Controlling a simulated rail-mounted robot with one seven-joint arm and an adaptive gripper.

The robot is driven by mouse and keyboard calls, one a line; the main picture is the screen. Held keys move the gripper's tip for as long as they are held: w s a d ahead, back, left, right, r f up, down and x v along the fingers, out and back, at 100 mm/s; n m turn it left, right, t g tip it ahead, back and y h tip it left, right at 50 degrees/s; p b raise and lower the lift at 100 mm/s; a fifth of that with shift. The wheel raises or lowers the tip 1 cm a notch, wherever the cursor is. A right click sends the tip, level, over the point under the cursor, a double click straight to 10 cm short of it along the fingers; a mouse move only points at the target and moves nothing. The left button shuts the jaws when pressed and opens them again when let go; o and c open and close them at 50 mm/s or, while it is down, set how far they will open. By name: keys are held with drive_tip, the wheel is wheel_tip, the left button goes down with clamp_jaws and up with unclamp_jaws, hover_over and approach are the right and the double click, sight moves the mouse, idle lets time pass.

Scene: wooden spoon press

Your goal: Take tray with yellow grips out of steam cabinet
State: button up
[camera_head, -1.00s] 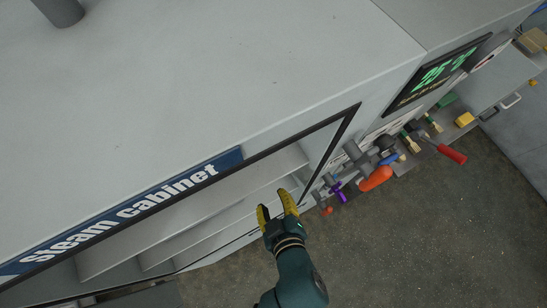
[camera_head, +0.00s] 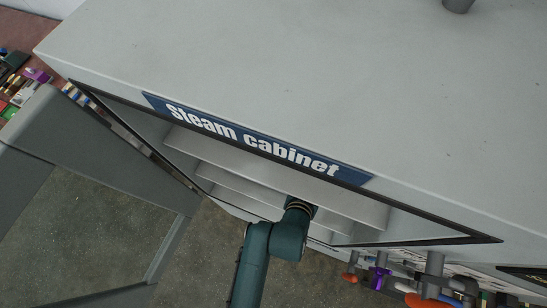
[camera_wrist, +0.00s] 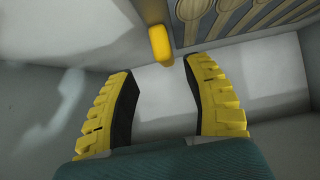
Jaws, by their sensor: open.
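The steam cabinet (camera_head: 300,85) has an open front with several shelves inside. In the wrist view a yellow grip (camera_wrist: 160,46) sits just beyond my gripper (camera_wrist: 160,70), roughly centred between the fingertips. The grip is on the edge of a dark grey tray (camera_wrist: 175,22) holding several wooden spoon shapes. My gripper is open, with its yellow fingers spread and nothing between them; the grip appears slightly ahead of the tips. In the head view my arm reaches into the cabinet opening, and the fingers and the tray are hidden.
Pale cabinet walls and a shelf surround my gripper closely in the wrist view. An open grey door or panel (camera_head: 90,140) stands left of the cabinet. Valves with an orange handle (camera_head: 428,302) and a purple handle (camera_head: 378,276) stick out at the lower right. The floor in front is clear.

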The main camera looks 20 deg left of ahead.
drive_tip(key=x, duration=0.5)
drive_tip(key=shift+a, duration=0.35)
drive_tip(key=shift+r, duration=0.1)
clamp_jaws()
